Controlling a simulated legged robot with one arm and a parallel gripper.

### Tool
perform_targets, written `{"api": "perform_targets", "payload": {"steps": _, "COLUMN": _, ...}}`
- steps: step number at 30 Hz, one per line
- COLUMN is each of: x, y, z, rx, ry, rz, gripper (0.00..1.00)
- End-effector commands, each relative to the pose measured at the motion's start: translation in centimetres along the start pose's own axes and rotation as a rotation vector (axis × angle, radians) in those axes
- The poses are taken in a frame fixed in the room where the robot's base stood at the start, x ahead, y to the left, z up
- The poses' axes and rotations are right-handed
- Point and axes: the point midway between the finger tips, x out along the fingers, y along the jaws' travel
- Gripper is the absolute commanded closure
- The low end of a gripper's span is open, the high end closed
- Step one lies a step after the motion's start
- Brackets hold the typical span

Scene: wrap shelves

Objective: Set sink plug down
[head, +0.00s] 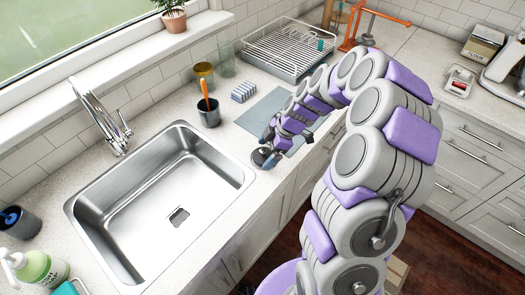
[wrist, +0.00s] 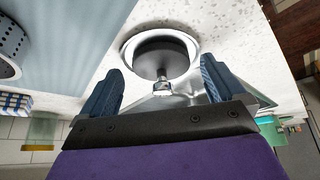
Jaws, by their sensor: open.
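The sink plug (wrist: 160,62) is a dark round disc with a light rim and a small metal knob. It sits on the pale speckled counter, and in the head view (head: 263,157) it is just right of the sink's right rim. My gripper (wrist: 162,88) is open, with one blue finger on each side of the plug's knob and a gap to both. In the head view my gripper (head: 272,148) is at the plug, partly hidden by its own wrist. The steel sink (head: 150,185) is empty, with a square drain at its bottom.
A blue-grey mat (head: 262,112) lies behind my gripper. A dark cup with an orange-handled tool (head: 209,112), a striped sponge (head: 243,92) and a dish rack (head: 290,48) stand further back. The counter's front edge is close to the plug.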

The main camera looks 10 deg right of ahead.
Motion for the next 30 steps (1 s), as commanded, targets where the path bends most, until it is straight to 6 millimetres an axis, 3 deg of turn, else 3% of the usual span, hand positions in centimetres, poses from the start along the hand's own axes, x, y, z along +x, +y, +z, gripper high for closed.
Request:
{"api": "perform_targets", "payload": {"steps": 7, "x": -1.0, "y": -0.1, "z": -0.9, "rx": -0.003, "ry": -0.008, "rz": 0.002, "gripper": 0.04}}
{"api": "perform_targets", "payload": {"steps": 21, "x": -10.2, "y": 0.1, "z": -0.3, "rx": 0.0, "ry": -0.002, "rz": 0.004, "gripper": 0.04}}
{"api": "perform_targets", "payload": {"steps": 28, "x": -11.9, "y": -0.1, "z": -0.8, "rx": 0.001, "ry": -0.007, "rz": -0.001, "gripper": 0.04}}
{"api": "perform_targets", "payload": {"steps": 30, "x": -12.2, "y": -0.7, "z": -1.8, "rx": 0.017, "ry": -0.013, "rz": -0.008, "gripper": 0.04}}
